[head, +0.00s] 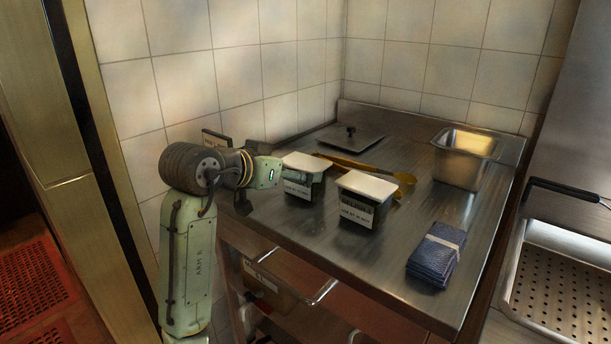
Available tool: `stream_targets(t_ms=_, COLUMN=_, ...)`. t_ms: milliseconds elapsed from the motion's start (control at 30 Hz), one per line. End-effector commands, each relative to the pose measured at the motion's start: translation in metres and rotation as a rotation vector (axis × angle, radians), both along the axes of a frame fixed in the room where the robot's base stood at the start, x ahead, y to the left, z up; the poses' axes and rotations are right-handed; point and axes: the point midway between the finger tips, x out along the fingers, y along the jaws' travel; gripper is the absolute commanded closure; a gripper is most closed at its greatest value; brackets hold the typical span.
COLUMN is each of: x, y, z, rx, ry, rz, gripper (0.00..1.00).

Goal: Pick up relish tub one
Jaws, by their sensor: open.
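Two dark tubs with white lids and white front labels stand side by side near the left edge of the steel counter. The left tub (305,162) is partly covered by my gripper. The right tub (367,186) stands clear of it, a little nearer the camera. The label print is too small to tell which one is relish tub one. My gripper (288,178) is open at the left tub's near left side, at about the height of its upper body. I cannot tell whether the fingers touch the tub. No tub is lifted.
The steel counter (400,240) also bears a wooden-handled utensil (350,163) behind the tubs, a flat lid with a knob (350,140), a steel pan (466,165) and folded blue cloths (436,255). Tiled walls close the back and left. The front middle of the counter is clear.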

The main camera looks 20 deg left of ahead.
Motion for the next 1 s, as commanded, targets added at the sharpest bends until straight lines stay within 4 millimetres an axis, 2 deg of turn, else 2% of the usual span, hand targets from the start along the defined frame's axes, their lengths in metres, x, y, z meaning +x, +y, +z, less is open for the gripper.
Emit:
stream_targets(t_ms=267, x=0.033, y=-0.01, z=0.0, rx=0.0, ry=0.001, rz=-0.001, gripper=0.0)
stream_targets(t_ms=400, x=0.048, y=-0.014, z=-0.009, rx=-0.001, ry=0.0, rz=-0.001, gripper=0.0)
stream_targets(t_ms=700, x=0.052, y=-0.015, z=-0.012, rx=-0.001, ry=-0.002, rz=0.0, gripper=0.01)
stream_targets(t_ms=1000, x=0.051, y=-0.015, z=-0.011, rx=0.0, ry=-0.002, rz=0.0, gripper=0.21)
